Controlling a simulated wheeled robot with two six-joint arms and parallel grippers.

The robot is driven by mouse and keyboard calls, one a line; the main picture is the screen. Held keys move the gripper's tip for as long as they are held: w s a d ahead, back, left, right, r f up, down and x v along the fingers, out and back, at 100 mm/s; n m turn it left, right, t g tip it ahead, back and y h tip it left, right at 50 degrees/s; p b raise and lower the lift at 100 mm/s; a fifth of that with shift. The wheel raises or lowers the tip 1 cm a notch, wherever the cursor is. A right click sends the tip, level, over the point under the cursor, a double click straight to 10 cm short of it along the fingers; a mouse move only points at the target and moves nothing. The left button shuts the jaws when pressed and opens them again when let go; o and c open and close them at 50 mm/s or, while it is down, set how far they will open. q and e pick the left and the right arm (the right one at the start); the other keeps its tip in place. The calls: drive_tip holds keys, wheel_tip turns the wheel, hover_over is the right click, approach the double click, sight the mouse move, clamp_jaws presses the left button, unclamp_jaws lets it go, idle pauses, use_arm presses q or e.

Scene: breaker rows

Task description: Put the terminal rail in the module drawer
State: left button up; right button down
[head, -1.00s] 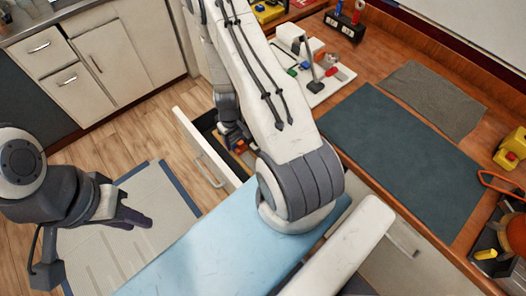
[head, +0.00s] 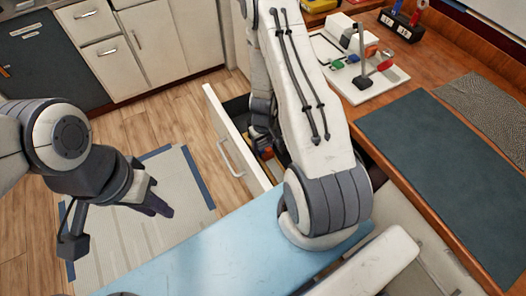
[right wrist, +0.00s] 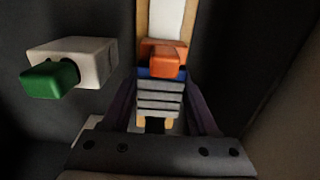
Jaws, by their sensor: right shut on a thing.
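The module drawer (head: 232,139) is pulled open under the counter, with a white front and dark inside. My right gripper (head: 262,143) reaches down into it, partly hidden by my own arm. In the right wrist view, my right gripper (right wrist: 160,92) is shut on a grey ribbed piece with a blue end (right wrist: 160,101), which looks like the terminal rail. An orange block (right wrist: 163,58) lies just beyond it; I cannot tell whether they touch. My left gripper (head: 152,203) hangs empty above the floor mat; its finger gap is unclear.
In the right wrist view, a pale block (right wrist: 75,60) with a green end (right wrist: 48,80) is left of the held piece. Dark walls flank both sides. On the counter are a white board with coloured parts (head: 365,83) and a dark green mat (head: 450,165).

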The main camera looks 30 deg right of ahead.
sight(263, 145)
use_arm(q)
drive_tip(key=shift+f, duration=0.2)
use_arm(e)
drive_tip(key=shift+f, duration=0.2)
use_arm(q)
drive_tip(key=shift+f, duration=0.1)
use_arm(e)
drive_tip(key=shift+f, duration=0.2)
drive_tip(key=shift+c, duration=0.8)
unclamp_jaws()
use_arm(q)
drive_tip(key=shift+f, duration=0.1)
wheel_tip(263, 145, up, 12)
drive_tip(key=p, duration=1.2)
drive_tip(key=shift+r, duration=0.2)
use_arm(e)
wheel_tip(263, 145, up, 12)
drive_tip(key=shift+r, duration=0.2)
